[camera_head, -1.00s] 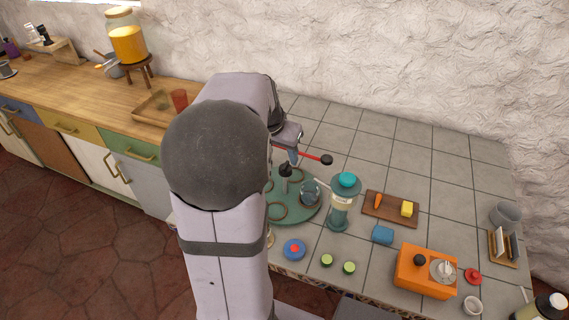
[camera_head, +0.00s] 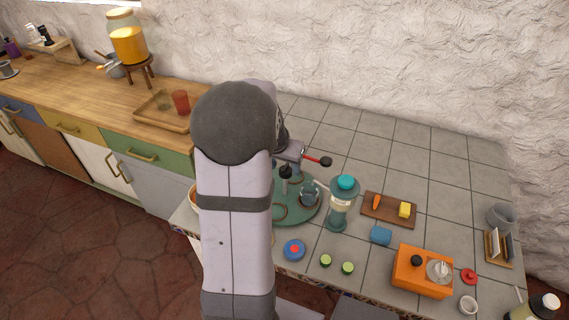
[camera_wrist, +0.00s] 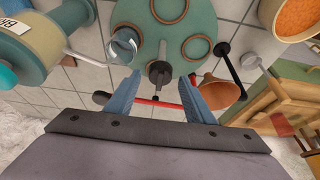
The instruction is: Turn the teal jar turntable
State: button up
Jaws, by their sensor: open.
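The teal turntable (camera_head: 309,215) is a round disc on the tiled counter, partly hidden behind my arm in the head view. The wrist view shows its teal top (camera_wrist: 145,32) with several brown rings and a dark upright knob (camera_wrist: 159,72). A small glass jar (camera_head: 310,194) stands on the disc's right side and also shows in the wrist view (camera_wrist: 122,46). My gripper (camera_wrist: 160,78) is open, with its blue fingers on either side of the knob in the wrist picture. I cannot tell whether they touch it.
A red bar (camera_head: 312,159) with a dark end shows close to my gripper. A teal-lidded press (camera_head: 341,208) stands right of the turntable. The back tiles are clear.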

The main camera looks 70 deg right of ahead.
jog(key=shift+d+f, duration=0.1)
jog(key=shift+f, duration=0.15)
grip_shut()
jog(key=shift+w+f+m+b, duration=0.1)
jog(key=shift+f+m+b, duration=0.25)
jog(key=shift+b, duration=0.75)
jog(key=m+b, duration=0.1)
jog(key=b, duration=0.1)
jog(key=shift+m+g+b, duration=0.25)
jog(key=shift+g+b, duration=0.05)
jog(key=shift+g, duration=0.1)
jog(key=shift+w+r+m+g+b, duration=0.15)
jog(key=shift+m+g+b, duration=0.15)
jog(key=shift+m+b, duration=0.55)
jog(key=shift+r+m, duration=0.25)
jog(key=shift+m, duration=0.1)
